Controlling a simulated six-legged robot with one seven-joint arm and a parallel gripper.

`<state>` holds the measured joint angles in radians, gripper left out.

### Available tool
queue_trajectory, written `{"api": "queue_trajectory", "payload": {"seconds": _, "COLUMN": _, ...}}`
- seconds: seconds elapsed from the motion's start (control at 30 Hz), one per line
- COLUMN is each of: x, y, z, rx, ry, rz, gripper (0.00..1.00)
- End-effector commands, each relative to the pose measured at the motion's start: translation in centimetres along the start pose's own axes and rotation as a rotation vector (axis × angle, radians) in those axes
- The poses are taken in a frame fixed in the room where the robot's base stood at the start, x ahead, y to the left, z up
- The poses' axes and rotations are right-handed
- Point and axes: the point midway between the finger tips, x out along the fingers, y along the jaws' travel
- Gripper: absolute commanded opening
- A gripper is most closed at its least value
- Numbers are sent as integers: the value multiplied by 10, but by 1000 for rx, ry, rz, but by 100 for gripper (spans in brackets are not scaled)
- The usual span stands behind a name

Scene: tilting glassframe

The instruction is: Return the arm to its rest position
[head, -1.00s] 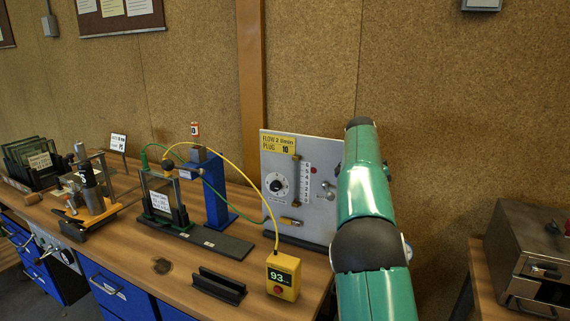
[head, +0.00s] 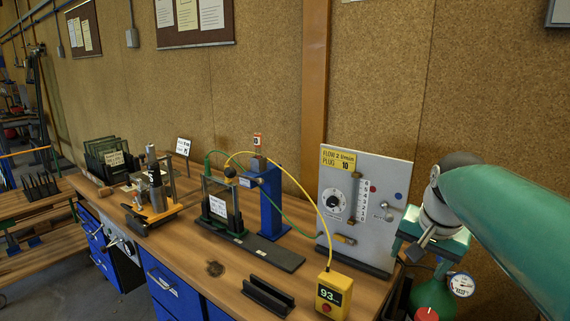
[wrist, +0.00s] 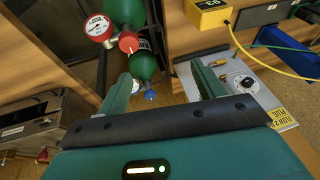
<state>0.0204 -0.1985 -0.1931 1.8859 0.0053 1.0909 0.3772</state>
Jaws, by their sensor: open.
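My gripper shows in the wrist view (wrist: 163,88) with its two green fingers spread apart and nothing between them. In the head view my green arm enters from the right edge and bends down at a pale wrist joint. The gripper end (head: 428,243) is partly visible there, beside the right edge of the grey flow panel (head: 392,165). From these views I cannot tell whether the gripper touches the panel. The panel also shows upside down at the right of the wrist view (wrist: 262,100).
Green gas cylinders with gauges (head: 434,296) stand beside the bench end, below my gripper. A yellow meter reading 93 (head: 331,294), a black rail (head: 268,297), a blue stand (head: 271,205) and a glass frame fixture (head: 222,213) occupy the wooden bench. A metal box (wrist: 40,125) is left in the wrist view.

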Motion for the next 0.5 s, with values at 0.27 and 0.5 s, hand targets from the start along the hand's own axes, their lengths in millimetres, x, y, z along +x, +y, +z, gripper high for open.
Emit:
{"api": "queue_trajectory", "payload": {"seconds": 0.27, "x": -2, "y": 2, "z": 117, "rx": -319, "ry": 54, "rz": -67, "gripper": 68}}
{"api": "queue_trajectory", "payload": {"seconds": 0.5, "x": 16, "y": 16, "z": 191, "rx": -539, "ry": 106, "rz": -74, "gripper": 68}}
